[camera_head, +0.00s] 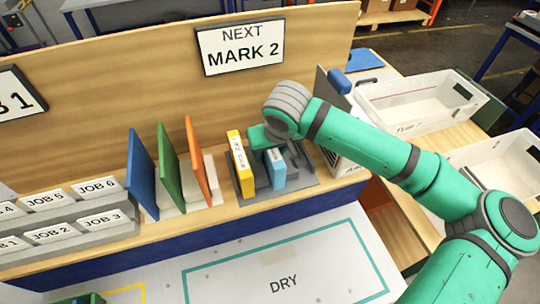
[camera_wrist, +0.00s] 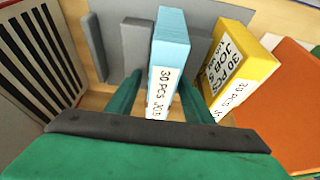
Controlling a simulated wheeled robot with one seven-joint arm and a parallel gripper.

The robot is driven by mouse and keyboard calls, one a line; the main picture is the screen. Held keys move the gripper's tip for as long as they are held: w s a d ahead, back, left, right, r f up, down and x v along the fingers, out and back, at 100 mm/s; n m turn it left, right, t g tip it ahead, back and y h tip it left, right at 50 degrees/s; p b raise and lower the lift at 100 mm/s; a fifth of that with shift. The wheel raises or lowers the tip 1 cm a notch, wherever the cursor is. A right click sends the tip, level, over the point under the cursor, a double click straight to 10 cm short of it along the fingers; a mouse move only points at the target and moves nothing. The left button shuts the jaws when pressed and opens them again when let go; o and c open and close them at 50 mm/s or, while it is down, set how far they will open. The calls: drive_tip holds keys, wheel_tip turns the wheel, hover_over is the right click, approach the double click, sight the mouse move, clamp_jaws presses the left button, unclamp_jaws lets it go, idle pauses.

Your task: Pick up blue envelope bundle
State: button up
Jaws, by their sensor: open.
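The blue envelope bundle (camera_head: 275,168) is a light blue block with a white label, standing upright in a grey holder (camera_head: 296,184) on the wooden shelf. In the wrist view the blue bundle (camera_wrist: 169,55) stands between the two green fingers of my gripper (camera_wrist: 160,100). The fingers are open, one on each side, and I cannot tell whether either touches it. A yellow bundle (camera_head: 240,163) stands upright just left of it in the head view; it also shows in the wrist view (camera_wrist: 240,62). In the head view my arm partly hides the holder's back.
Blue (camera_head: 143,172), green (camera_head: 170,168) and orange (camera_head: 197,160) panels stand left of the holder. A grey rack with job cards (camera_head: 98,220) is farther left. White bins (camera_head: 418,100) stand at the right. The white surface marked DRY (camera_head: 285,262) is clear.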

drive_tip(key=shift+w, duration=0.15)
clamp_jaws()
